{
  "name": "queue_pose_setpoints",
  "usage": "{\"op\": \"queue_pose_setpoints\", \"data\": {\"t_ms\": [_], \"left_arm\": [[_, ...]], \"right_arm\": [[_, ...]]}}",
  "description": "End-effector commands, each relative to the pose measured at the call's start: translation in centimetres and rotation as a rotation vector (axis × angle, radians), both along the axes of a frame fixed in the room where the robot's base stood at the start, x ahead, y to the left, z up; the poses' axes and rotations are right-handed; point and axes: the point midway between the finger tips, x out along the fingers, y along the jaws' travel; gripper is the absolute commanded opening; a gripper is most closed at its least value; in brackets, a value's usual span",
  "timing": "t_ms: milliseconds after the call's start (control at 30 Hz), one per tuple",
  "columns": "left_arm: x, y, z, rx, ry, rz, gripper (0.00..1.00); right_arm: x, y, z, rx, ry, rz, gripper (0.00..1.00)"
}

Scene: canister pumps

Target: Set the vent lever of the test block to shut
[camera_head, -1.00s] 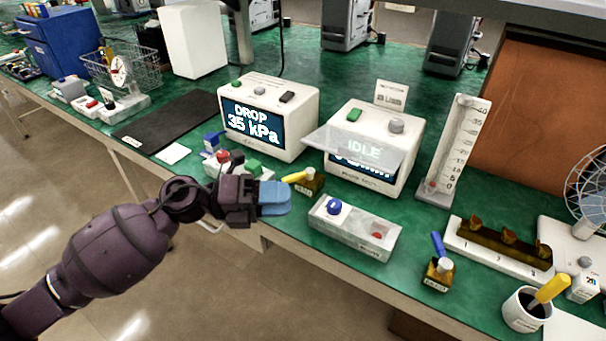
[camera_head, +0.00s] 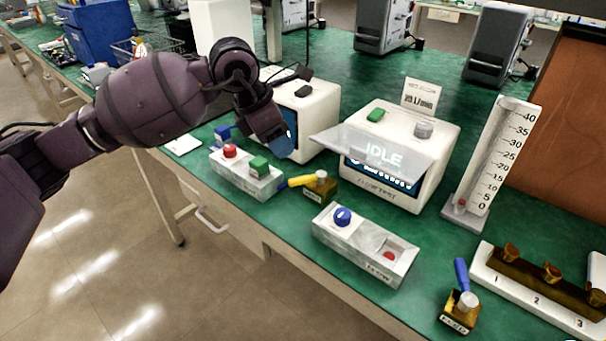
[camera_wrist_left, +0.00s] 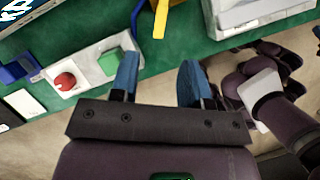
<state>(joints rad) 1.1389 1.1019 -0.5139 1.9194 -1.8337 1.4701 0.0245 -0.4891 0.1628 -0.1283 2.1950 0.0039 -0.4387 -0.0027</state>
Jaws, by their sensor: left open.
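A small brass block (camera_head: 320,189) with a yellow lever (camera_head: 298,181) stands near the table's front edge; the lever points left. Its label is too small to read. In the left wrist view the yellow lever (camera_wrist_left: 161,18) shows at the top, beyond the fingers. A second brass block (camera_head: 459,313) with a blue lever (camera_head: 461,274) stands at the lower right. I cannot read which is the vent. My left gripper (camera_head: 270,134) is open and empty, up and left of the yellow lever and apart from it. Its blue fingers (camera_wrist_left: 158,82) are spread in the wrist view.
A white box with a red button (camera_head: 230,151) and green button (camera_head: 259,166) lies close below the gripper. A grey box with a blue knob (camera_head: 342,216) stands in front. The IDLE display unit (camera_head: 402,150) has a clear flap. A scale column (camera_head: 497,160) stands right.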

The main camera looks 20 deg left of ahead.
Motion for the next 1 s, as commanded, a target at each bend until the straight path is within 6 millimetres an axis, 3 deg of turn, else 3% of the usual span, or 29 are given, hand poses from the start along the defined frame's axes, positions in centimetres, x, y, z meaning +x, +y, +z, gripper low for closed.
{"op": "queue_pose_setpoints", "data": {"t_ms": [233,500,700,1000], "left_arm": [[0.9,-1.2,-4.2,-0.003,0.012,-0.001,0.43],[1.9,-2.5,-8.1,-0.005,0.011,-0.001,0.43],[2.3,-3.0,-9.4,-0.004,0.007,-0.001,0.43],[2.4,-3.1,-9.5,-0.005,0.003,-0.001,0.43]], "right_arm": [[-0.9,0.0,-1.5,-0.013,0.028,0.01,0.43],[-0.4,0.2,-1.3,-0.028,0.008,0.033,0.43],[0.6,0.5,-0.8,-0.037,-0.016,0.049,0.43],[0.7,0.5,-0.8,-0.039,-0.022,0.052,0.43]]}}
